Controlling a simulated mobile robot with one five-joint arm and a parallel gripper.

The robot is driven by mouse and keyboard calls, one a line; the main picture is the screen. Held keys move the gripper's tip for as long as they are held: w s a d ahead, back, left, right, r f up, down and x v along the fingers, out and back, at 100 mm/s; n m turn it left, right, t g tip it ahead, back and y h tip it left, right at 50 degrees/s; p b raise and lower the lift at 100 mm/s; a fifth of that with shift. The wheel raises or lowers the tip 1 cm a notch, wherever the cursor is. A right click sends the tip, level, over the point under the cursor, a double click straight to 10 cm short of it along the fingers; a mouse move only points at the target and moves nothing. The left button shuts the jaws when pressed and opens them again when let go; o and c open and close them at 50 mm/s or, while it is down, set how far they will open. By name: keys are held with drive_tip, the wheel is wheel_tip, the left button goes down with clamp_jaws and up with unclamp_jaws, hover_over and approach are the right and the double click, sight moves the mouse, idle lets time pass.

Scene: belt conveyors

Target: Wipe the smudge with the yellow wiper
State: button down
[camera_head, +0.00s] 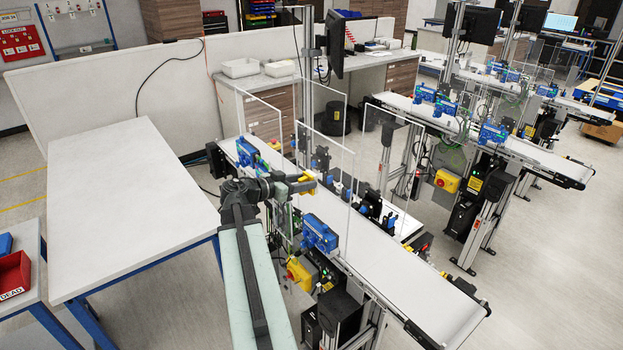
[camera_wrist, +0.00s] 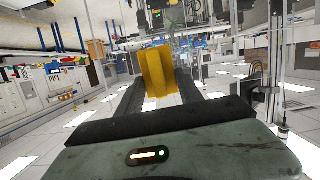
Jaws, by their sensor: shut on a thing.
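The yellow wiper (camera_wrist: 157,73) is a small ribbed block held between the two dark fingers of my gripper (camera_wrist: 158,88) in the wrist view. In the head view the wiper (camera_head: 305,178) shows as a small yellow piece at the end of my arm, and my gripper (camera_head: 299,184) is shut on it. It is held in the air by the clear panels over the near conveyor. I cannot make out the smudge in either view.
The near white conveyor belt (camera_head: 420,272) runs to the lower right. Clear upright panels (camera_head: 327,170) stand along it, with blue sensor boxes (camera_head: 319,233) at its side. A bare white table (camera_head: 130,195) stands at left. A second conveyor (camera_head: 520,150) is at right.

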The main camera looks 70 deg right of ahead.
drive_tip(key=shift+w+a, duration=0.4)
drive_tip(key=shift+a, duration=0.25)
drive_tip(key=shift+w+a, duration=0.4)
drive_tip(key=shift+a, duration=0.25)
drive_tip(key=shift+w+a, duration=0.4)
drive_tip(key=shift+a, duration=0.2)
